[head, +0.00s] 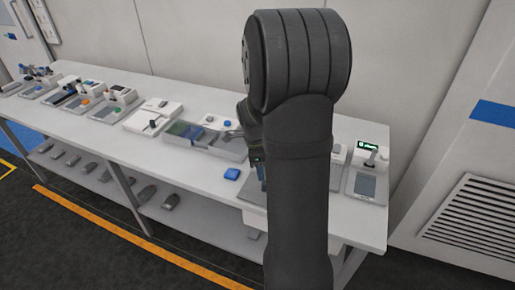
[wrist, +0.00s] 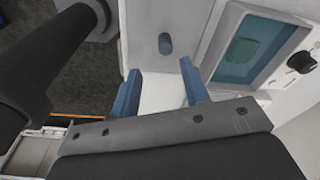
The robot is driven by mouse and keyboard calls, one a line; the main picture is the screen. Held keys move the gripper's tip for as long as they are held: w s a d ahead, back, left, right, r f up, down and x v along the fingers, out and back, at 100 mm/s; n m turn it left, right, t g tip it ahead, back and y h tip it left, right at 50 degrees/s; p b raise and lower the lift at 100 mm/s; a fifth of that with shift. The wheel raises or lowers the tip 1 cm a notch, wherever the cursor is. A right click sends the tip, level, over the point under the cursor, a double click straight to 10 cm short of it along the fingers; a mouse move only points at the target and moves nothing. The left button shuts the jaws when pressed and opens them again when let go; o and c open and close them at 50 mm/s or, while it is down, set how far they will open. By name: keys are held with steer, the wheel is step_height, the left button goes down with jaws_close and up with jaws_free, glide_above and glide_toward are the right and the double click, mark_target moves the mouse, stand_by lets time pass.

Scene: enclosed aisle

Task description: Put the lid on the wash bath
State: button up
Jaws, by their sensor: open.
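In the wrist view, my gripper (wrist: 160,68) is open, its two blue fingers apart with nothing between them. Just beyond the fingertips is a pale grey flat panel with a dark oval knob (wrist: 165,43); it looks like the lid, though I cannot be sure. To its right is a pale-rimmed basin (wrist: 228,22) with a blue interior and a greenish patch, possibly the wash bath. No cover shows over that interior. In the head view my arm hides most of the gripper and the bench area around it.
The long white bench (head: 90,74) carries several devices along the wall. A device with a green display (head: 366,145) stands at the right end. A dark round knob (wrist: 303,62) adjoins the basin.

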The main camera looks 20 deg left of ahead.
steer(key=shift+o, duration=0.5)
step_height(320, 180, up, 9)
steer(key=a, duration=0.1)
steer(key=shift+s+f, duration=0.2)
steer(key=shift+s, duration=0.05)
steer(key=g+y, duration=0.1)
steer(key=y, duration=0.1)
glide_above(254, 190)
steer(key=w+d, duration=0.2)
steer(key=d, duration=0.2)
step_height(254, 190, down, 12)
steer(key=shift+w+f, duration=0.1)
steer(key=shift+s+a+f, duration=0.15)
steer(key=shift+a+f, duration=0.05)
steer(key=shift+f, duration=1.1)
steer(key=shift+s+a+f, duration=0.15)
steer(key=shift+f, duration=1.1)
steer(key=shift+c, duration=0.5)
jaws_close()
